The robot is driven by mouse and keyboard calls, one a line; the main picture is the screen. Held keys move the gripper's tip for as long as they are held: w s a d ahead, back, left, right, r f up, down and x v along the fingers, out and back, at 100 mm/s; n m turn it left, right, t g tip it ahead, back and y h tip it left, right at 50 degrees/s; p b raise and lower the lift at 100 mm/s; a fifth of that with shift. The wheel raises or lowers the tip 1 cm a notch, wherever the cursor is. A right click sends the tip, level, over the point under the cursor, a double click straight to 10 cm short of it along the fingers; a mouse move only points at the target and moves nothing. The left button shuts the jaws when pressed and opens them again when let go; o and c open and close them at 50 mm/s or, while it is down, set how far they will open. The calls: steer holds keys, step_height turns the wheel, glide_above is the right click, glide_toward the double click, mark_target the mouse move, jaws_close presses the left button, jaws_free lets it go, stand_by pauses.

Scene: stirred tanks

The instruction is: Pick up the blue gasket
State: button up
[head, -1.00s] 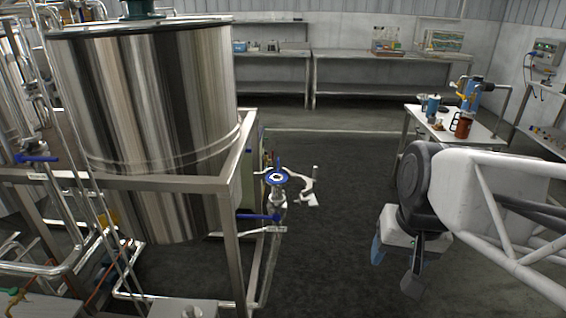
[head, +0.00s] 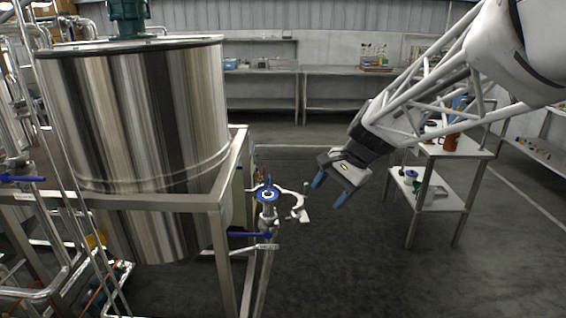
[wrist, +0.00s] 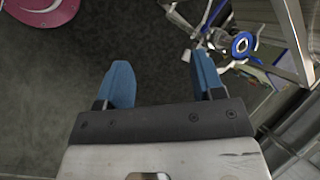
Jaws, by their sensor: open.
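The blue gasket (head: 268,194) is a blue ring with a pale centre, lying on top of an upright metal pipe fitting beside the tank's frame. It also shows at the upper right of the wrist view (wrist: 242,44). An open metal clamp (head: 299,208) hangs at the right side of the fitting. My gripper (head: 330,190) is to the right of the gasket, apart from it, with its blue fingers pointing down and left. The fingers are spread and nothing is between them in the wrist view (wrist: 163,75).
A large steel tank (head: 140,120) in a metal frame (head: 215,200) stands left of the fitting. A blue-handled valve (head: 250,235) sticks out just below the gasket. A white two-shelf table (head: 440,198) stands at the right. Dark floor between is clear.

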steer(key=w+a+f+m+y, duration=0.2)
steer(key=w+f+m, duration=0.1)
steer(key=w, duration=0.8)
steer(key=w+a+f+m+y, duration=0.3)
steer(key=w+f, duration=0.3)
steer(key=w, duration=0.6)
steer(key=w+a+f+m+y, duration=0.2)
steer(key=w+a+f+m, duration=0.1)
steer(key=w, duration=0.8)
steer(key=shift+w+a+f+m+y, duration=0.2)
steer(key=shift+f+m+y, duration=0.25)
steer(key=shift+f, duration=0.35)
steer(key=shift+a, duration=0.1)
steer(key=shift+x, duration=1.25)
steer(key=shift+a, duration=0.1)
steer(key=shift+x, duration=2.5)
steer(key=shift+w+r, duration=0.1)
steer(key=shift+r, duration=0.05)
steer(key=shift+c, duration=0.2)
steer(key=c, duration=1)
